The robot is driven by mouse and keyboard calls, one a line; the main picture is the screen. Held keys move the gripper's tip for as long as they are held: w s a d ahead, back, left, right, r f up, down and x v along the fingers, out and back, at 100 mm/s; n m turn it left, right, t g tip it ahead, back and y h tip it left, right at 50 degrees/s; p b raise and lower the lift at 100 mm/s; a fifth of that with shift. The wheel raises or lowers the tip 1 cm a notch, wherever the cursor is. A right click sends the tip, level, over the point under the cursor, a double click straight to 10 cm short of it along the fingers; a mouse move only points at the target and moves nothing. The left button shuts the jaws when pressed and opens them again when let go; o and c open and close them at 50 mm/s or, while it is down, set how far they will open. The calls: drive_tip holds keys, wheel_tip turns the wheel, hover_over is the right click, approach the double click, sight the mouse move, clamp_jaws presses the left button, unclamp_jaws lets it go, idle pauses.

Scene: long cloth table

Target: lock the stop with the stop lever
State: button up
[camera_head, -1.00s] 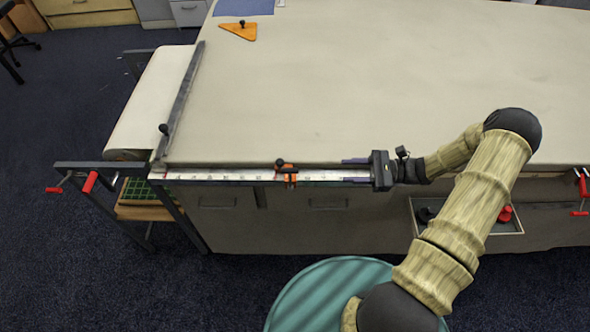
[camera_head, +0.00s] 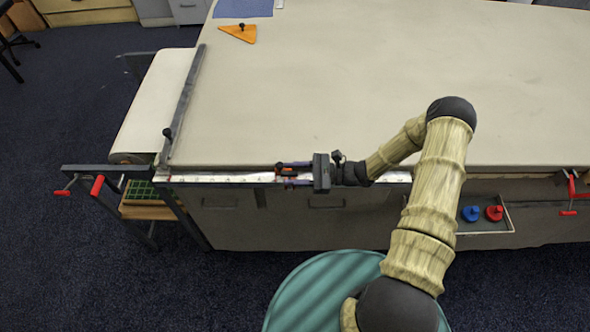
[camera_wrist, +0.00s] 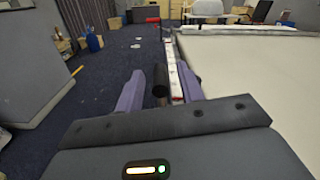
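In the wrist view my gripper (camera_wrist: 160,88) is open, with a gap visible on both sides of the lever. The fingers partly hide the stop, and I cannot tell whether either touches it.
A long metal bar (camera_head: 185,100) with a black knob lies across the table's left end. An orange triangle (camera_head: 239,33) lies at the back left. Red-handled clamps (camera_head: 97,185) stand at the left corner. A tray (camera_head: 485,227) with blue and red knobs hangs right. The cloth top is mostly clear.

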drive_tip(key=shift+a, duration=0.55)
drive_tip(key=shift+c, duration=0.2)
